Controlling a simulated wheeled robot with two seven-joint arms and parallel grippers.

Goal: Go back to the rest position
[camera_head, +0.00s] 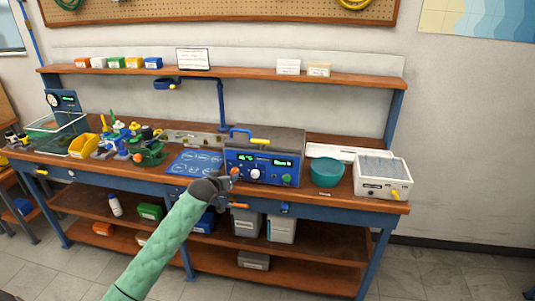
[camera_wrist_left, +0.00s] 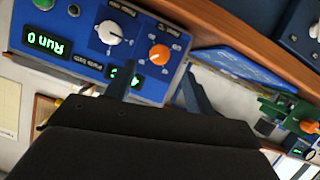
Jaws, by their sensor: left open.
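My left gripper (camera_head: 226,186) reaches in on its green-sleeved arm, in front of the lower left corner of the blue test unit (camera_head: 254,182) on the workbench. In the left wrist view the two dark fingers of my left gripper (camera_wrist_left: 158,82) stand apart with nothing between them. The blue panel of the test unit (camera_wrist_left: 75,50) fills the upper left there, with a white knob (camera_wrist_left: 109,32), an orange knob (camera_wrist_left: 159,54) and green lit readouts. The fingers look close to the panel; I cannot tell whether they touch it. My right gripper is in neither view.
A blue mat (camera_head: 194,163) lies left of the unit. A teal bowl (camera_head: 326,172) and a white box (camera_head: 382,178) stand to its right. A green fixture (camera_head: 150,150) and yellow bin (camera_head: 84,145) stand further left. The floor (camera_head: 440,270) at right is clear.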

